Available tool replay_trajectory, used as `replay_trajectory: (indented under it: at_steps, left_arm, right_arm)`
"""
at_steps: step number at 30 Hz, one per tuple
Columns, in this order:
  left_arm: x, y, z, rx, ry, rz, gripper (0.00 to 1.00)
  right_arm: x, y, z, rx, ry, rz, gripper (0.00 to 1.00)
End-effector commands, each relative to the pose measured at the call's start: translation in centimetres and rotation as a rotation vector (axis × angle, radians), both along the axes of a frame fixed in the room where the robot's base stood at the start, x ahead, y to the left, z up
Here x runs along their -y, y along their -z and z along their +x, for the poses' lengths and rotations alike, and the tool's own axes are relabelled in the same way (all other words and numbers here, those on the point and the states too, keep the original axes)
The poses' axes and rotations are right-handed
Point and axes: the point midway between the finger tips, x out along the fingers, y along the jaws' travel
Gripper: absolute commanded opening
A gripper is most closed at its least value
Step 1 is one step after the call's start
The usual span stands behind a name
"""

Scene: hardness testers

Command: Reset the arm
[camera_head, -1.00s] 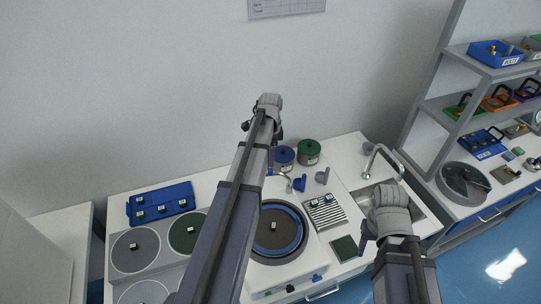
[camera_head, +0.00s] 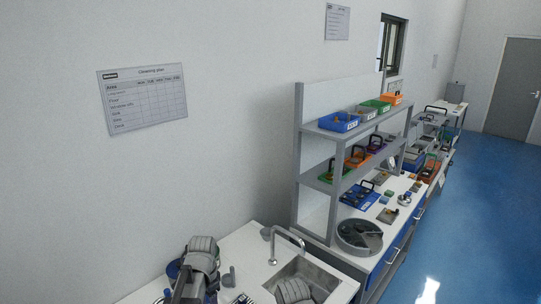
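My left arm's grey wrist (camera_head: 202,250) rises at the bottom of the head view, left of the sink and over the white counter (camera_head: 240,248). Its fingers are not clearly visible, so I cannot tell whether that gripper is open or shut. My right gripper's fingers are outside the picture. No object is visibly held.
A tap (camera_head: 289,242) stands behind the sink. Right of it, a grey shelf rack (camera_head: 299,160) carries blue, green and orange bins above a bench with a round grey tray (camera_head: 359,236). A cleaning plan (camera_head: 146,98) hangs on the wall. Blue floor (camera_head: 470,220) lies open at right.

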Motion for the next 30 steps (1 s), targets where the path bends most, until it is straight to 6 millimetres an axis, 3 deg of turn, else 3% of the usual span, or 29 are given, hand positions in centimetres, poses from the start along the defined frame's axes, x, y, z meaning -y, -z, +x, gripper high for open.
replay_trajectory:
  at_steps: [1,3,6,10,15,30]
  left_arm:
    - [3.2,3.1,-3.0,-0.001,-0.04,0.011,0.57]
    - [6.4,4.9,-5.5,0.0,-0.115,0.029,0.57]
    - [9.8,6.8,-8.7,0.008,-0.213,0.048,0.57]
    - [12.4,8.5,-11.8,0.019,-0.306,0.067,0.57]
    - [13.7,9.2,-13.5,0.028,-0.368,0.079,0.57]
    - [13.9,9.0,-13.5,0.029,-0.378,0.08,0.57]
  right_arm:
    - [0.0,3.1,0.0,0.0,-0.001,0.0,0.5]
    - [0.0,4.9,0.0,0.001,-0.002,-0.001,0.5]
    - [0.0,6.9,0.0,0.001,-0.004,-0.001,0.5]
    - [0.0,8.6,0.0,0.001,-0.005,-0.001,0.5]
    - [0.0,9.3,0.0,0.001,-0.006,-0.001,0.5]
    - [0.0,9.2,0.0,0.001,-0.006,-0.001,0.5]
